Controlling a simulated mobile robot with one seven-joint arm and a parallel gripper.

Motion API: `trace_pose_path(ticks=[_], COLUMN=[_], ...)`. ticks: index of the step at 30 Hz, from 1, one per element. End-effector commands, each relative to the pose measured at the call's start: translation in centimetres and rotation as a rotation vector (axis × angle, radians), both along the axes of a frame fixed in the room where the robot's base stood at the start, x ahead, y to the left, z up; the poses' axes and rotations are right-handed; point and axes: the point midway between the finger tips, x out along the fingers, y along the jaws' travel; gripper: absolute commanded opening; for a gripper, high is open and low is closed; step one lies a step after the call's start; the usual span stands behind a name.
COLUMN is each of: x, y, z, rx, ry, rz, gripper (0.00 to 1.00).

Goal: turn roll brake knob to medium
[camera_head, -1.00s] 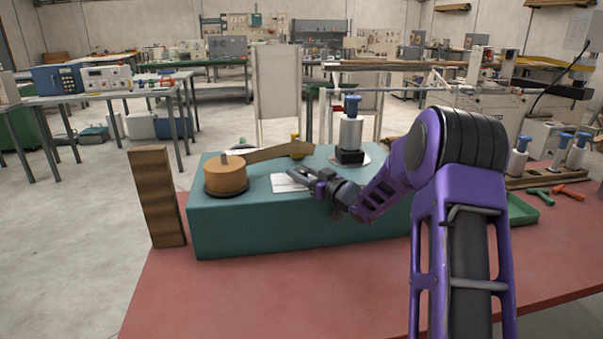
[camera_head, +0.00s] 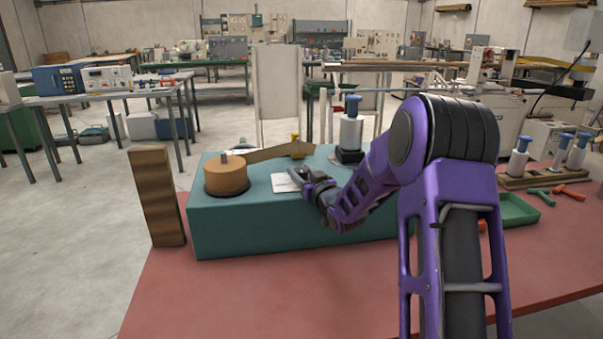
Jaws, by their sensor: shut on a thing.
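The teal winder box (camera_head: 245,235) stands on the red table. On its top are a tan roll (camera_head: 226,178) at the left, a white card (camera_head: 284,183) in the middle and a grey blue-topped spindle (camera_head: 350,132) at the back right. My gripper (camera_head: 297,176) comes in from the right and is low over the card, its fingers closed together. The roll brake knob is not clearly visible. It appears to be between my fingers, which hide it, so its setting cannot be read.
A tan strip (camera_head: 275,151) runs from the roll towards a yellow post (camera_head: 295,138). A wooden board (camera_head: 157,196) stands at the box's left end. A green tray (camera_head: 518,211) and several blue-topped spindles (camera_head: 520,160) are at the right. The table front is clear.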

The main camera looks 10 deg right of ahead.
Motion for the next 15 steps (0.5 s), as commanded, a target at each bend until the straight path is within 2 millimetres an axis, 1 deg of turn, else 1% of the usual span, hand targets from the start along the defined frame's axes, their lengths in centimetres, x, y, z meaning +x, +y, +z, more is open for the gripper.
trace_pose_path(ticks=[1, 3, 6, 15], x=[0.02, 0.02, 0.01, -0.11], y=[0.00, 0.01, -0.01, -0.05], z=[0.10, 0.10, 0.07, 0.01], rx=[0.000, 0.000, -0.001, 0.000], ry=[-0.002, -0.002, -0.001, 0.000], rz=[0.000, 0.001, 0.001, 0.001], gripper=[0.52, 0.65, 0.81, 0.81])
